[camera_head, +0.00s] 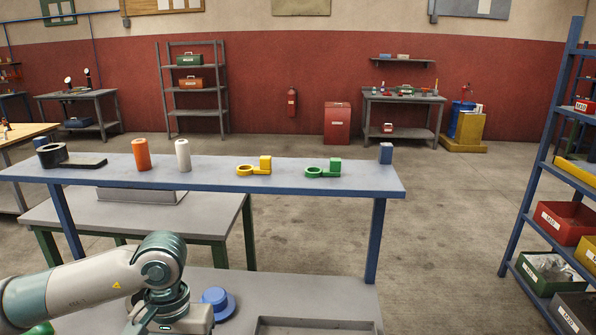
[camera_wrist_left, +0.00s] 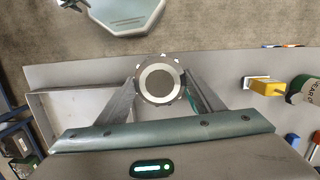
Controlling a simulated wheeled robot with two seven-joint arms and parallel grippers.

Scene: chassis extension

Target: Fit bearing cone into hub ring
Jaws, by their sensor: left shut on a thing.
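My left gripper (camera_wrist_left: 161,82) is shut on a round grey metal piece, the bearing cone (camera_wrist_left: 160,79), with a finger on each side in the left wrist view. In the head view my left arm reaches in at lower left over the grey bench, and its fingers and the cone are hidden. A blue round piece with a wide flange (camera_head: 217,302) sits on the bench just right of my left wrist. A black ring with a flat arm (camera_head: 58,156) lies on the raised blue shelf at far left. I cannot tell which piece is the hub ring. My right gripper is not in view.
The raised blue shelf (camera_head: 222,183) also carries an orange cylinder (camera_head: 141,154), a white cylinder (camera_head: 183,155), a yellow ring piece (camera_head: 255,168) and a green ring piece (camera_head: 324,170). A shallow grey tray (camera_head: 318,322) lies on the bench. Bare bench top shows behind it.

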